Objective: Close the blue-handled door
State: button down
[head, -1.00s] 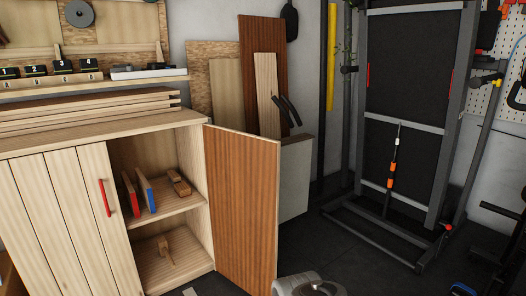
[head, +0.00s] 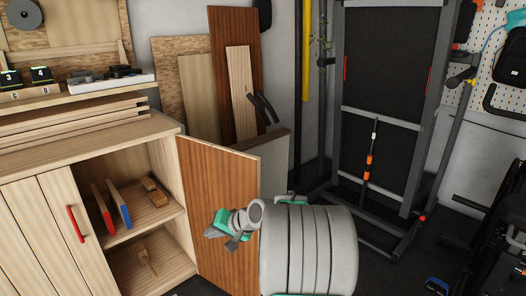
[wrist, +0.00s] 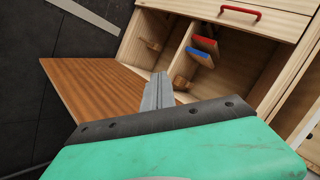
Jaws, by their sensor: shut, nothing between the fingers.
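The brown wooden door (head: 213,180) of the low cabinet stands wide open, swung outward from the right side of the opening. The face towards me is plain; no blue handle shows, and its other side is hidden. The door also shows in the wrist view (wrist: 95,85). My gripper (head: 232,243) is in front of the lower part of the door in the head view, overlapping it. In the wrist view its fingers (wrist: 158,92) are together and empty, pointing towards the door and the cabinet opening. I cannot tell whether they touch the door.
The neighbouring closed door has a red handle (head: 75,223). Inside the cabinet (head: 160,165) are a red block, a blue block (head: 120,203) and wooden pieces on shelves. Boards (head: 238,80) lean behind the open door. A black rack (head: 385,100) stands at the right.

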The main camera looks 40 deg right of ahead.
jog(key=s+d+r+m+t+h+p, duration=0.1)
jog(key=s+d+r+m+t+p, duration=0.2)
jog(key=d, duration=0.6)
jog(key=s+d+r+m+t+h+p, duration=0.1)
jog(key=s+d+r+m+t+h, duration=0.25)
jog(key=d, duration=0.55)
jog(key=s+d+r+m+t+y+p, duration=0.1)
jog(key=d+r+m+t, duration=0.1)
jog(key=d+r+m, duration=0.35)
jog(key=w+n, duration=0.2)
jog(key=w, duration=0.6)
jog(key=shift+w+a+b, duration=0.15)
jog(key=shift+a+b, duration=0.2)
jog(key=shift+b, duration=0.1)
jog(key=shift+h, duration=0.45)
